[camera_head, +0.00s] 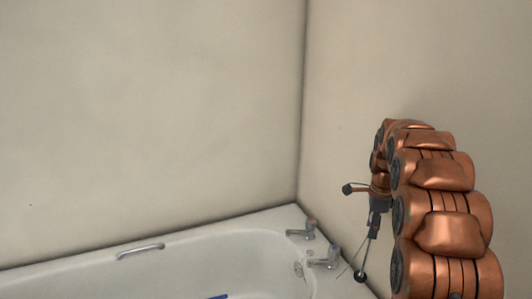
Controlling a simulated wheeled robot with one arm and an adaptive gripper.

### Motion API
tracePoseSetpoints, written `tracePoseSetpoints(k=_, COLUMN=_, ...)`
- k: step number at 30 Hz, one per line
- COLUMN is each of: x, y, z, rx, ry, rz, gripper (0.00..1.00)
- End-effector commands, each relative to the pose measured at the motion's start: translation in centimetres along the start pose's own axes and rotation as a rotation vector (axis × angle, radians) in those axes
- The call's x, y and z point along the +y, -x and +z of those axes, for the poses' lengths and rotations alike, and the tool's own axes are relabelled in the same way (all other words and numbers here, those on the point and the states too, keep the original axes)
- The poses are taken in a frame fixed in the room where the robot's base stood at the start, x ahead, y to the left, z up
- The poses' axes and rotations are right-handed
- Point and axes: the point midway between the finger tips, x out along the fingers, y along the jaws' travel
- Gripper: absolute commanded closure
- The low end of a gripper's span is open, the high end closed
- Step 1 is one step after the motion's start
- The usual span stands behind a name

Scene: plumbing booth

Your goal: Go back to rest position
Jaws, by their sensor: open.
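My copper-coloured arm rises on the right side of the head view and bends over at its top. My gripper (366,250) hangs down from it, small and dark, in front of the right wall and just right of the bath taps. It is open, and I see nothing held in it. Thin dark parts spread below its body, one ending in a black round tip. The gripper looks apart from the taps, but its distance from the wall is hard to judge.
A white bathtub (100,272) fills the lower left. Two metal taps, a rear one (302,232) and a front one (324,260), stand at its corner. A grab handle (140,250) is on the rim. Part of a blue object (217,296) shows inside. Plain walls meet behind.

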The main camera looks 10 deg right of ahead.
Motion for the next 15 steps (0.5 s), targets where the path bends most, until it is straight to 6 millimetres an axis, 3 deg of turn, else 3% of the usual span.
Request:
tracePoseSetpoints(k=8, x=1.6, y=1.6, z=1.2, rx=-0.005, ry=0.093, rz=0.008, gripper=0.56)
tracePoseSetpoints(k=15, x=5.0, y=3.8, z=2.9, rx=-0.003, ry=0.254, rz=0.020, gripper=0.56)
